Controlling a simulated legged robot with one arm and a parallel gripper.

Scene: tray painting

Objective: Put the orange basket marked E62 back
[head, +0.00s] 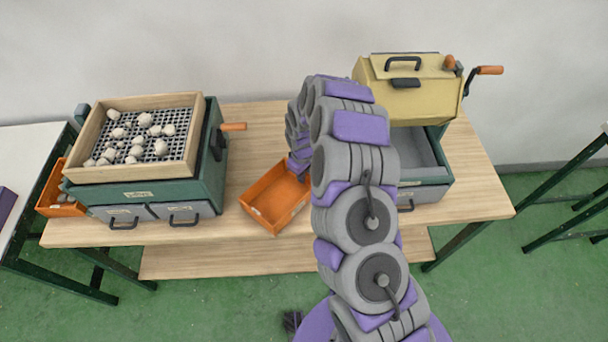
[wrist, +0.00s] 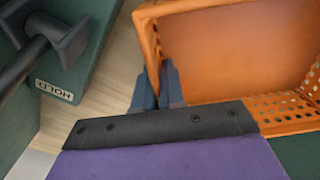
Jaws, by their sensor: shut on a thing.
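An empty orange basket (head: 264,206) is at the middle of the wooden table, between two machines, its near corner close to the table's front edge. A small pale label shows on its near side, too small to read. My gripper (wrist: 157,88) is shut on the wall of this basket (wrist: 230,45), one finger on each side. In the head view my arm hides most of the gripper, which meets the basket's far right part. I cannot tell whether the basket rests on the table or hangs just above it. A second orange basket (head: 57,211) with pale lumps stands at the far left.
A green sieve machine (head: 150,193) with pale lumps on its mesh and two grey drawers stands left. A yellow-topped machine (head: 420,95) with a crank and an open grey bay (head: 415,150) stands right. A green part labelled HOLD (wrist: 85,50) is close in the wrist view.

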